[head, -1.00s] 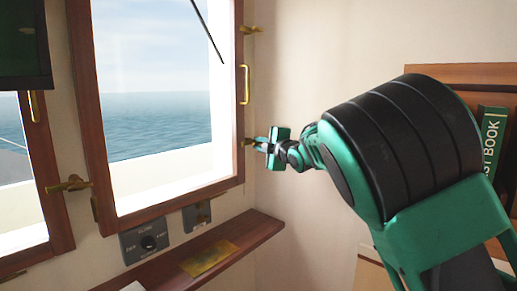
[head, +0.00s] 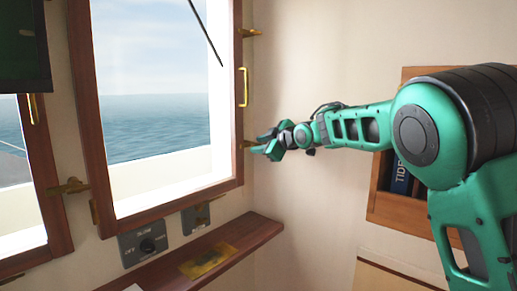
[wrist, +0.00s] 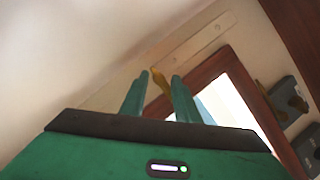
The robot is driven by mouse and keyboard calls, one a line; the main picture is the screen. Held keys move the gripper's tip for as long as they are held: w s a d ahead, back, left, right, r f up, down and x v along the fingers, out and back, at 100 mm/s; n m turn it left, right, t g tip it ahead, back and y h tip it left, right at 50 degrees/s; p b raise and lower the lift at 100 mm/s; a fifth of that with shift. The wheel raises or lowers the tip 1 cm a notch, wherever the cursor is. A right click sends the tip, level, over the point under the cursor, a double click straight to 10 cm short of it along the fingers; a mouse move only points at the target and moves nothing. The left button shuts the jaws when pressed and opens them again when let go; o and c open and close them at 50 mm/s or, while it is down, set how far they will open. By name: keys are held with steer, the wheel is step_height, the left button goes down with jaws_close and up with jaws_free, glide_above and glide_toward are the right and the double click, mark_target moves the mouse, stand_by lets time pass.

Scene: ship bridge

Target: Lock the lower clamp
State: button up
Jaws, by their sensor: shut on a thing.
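The lower clamp (head: 246,144) is a small brass piece at the lower right edge of the wood-framed window (head: 239,160). My gripper (head: 262,144) reaches it from the right, with its fingers at the clamp's handle end. In the wrist view the brass clamp handle (wrist: 160,80) shows between the two green fingertips of my gripper (wrist: 160,82), which are shut on it. The fingers hide part of the clamp, so its exact angle is hard to tell. The upper clamp (head: 251,33) sits higher on the same side, apart from my gripper.
A brass pull handle (head: 243,86) is on the window frame between the clamps. Below are a knob panel (head: 146,243) and a wooden shelf (head: 240,240) with a brass plate (head: 207,261). A bookshelf (head: 384,210) stands at the right behind my arm.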

mark_target(226, 119)
steer(key=shift+w+d+f, duration=0.15)
steer(key=shift+d, duration=0.1)
steer(key=o, duration=1)
steer(key=shift+w, duration=0.1)
steer(key=shift+c, duration=0.2)
steer(key=shift+a, duration=0.15)
steer(key=shift+s+a+r, duration=1.3)
steer(key=shift+s+r, duration=0.1)
steer(key=shift+r, duration=0.4)
steer(key=shift+s+a+r, duration=1.35)
steer(key=shift+s+r, duration=0.05)
steer(key=shift+r, duration=0.45)
steer(key=shift+s+a+r, duration=1.3)
steer(key=shift+s+r, duration=0.1)
steer(key=shift+r, duration=0.4)
